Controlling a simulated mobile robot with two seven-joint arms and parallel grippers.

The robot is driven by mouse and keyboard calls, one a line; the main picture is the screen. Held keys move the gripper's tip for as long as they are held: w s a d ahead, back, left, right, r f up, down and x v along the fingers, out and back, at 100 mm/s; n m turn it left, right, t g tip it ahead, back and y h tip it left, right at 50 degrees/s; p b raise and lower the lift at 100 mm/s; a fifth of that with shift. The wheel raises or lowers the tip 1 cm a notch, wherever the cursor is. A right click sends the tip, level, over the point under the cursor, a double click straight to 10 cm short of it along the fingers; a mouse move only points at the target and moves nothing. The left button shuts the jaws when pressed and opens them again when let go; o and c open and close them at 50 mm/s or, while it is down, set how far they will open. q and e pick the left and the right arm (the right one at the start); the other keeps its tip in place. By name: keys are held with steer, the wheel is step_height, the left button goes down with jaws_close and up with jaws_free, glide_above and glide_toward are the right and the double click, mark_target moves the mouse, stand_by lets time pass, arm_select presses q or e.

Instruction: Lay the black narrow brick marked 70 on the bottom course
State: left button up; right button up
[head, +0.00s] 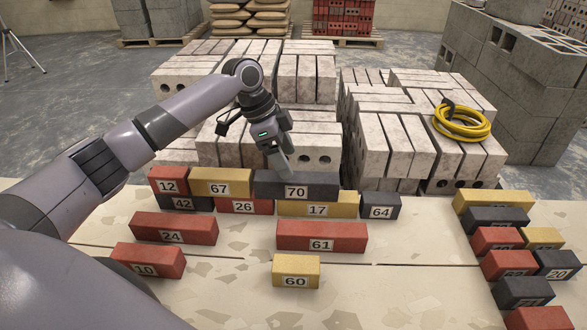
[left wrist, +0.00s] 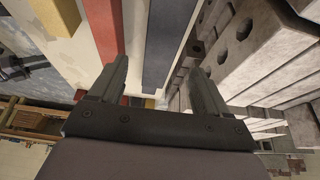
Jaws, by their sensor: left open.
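The black brick marked 70 (head: 296,190) lies in the farthest row of bricks, just right of the yellow brick marked 67 (head: 221,181). My left gripper (head: 282,166) is open and points down at the far side of brick 70. In the left wrist view its fingers (left wrist: 160,72) stand apart, with a dark brick (left wrist: 163,38) in the space between them. I cannot tell whether they touch it. My right gripper is out of view.
Red bricks marked 24 (head: 173,229) and 61 (head: 322,237), and a yellow one marked 60 (head: 295,272), lie nearer. More coloured bricks (head: 497,240) are grouped at the right. Pale block stacks (head: 310,75) stand close behind, with a yellow hose (head: 462,123) on one. The front middle is clear.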

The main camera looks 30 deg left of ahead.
arm_select(q)
steer(key=v, duration=0.5)
stand_by(0.4)
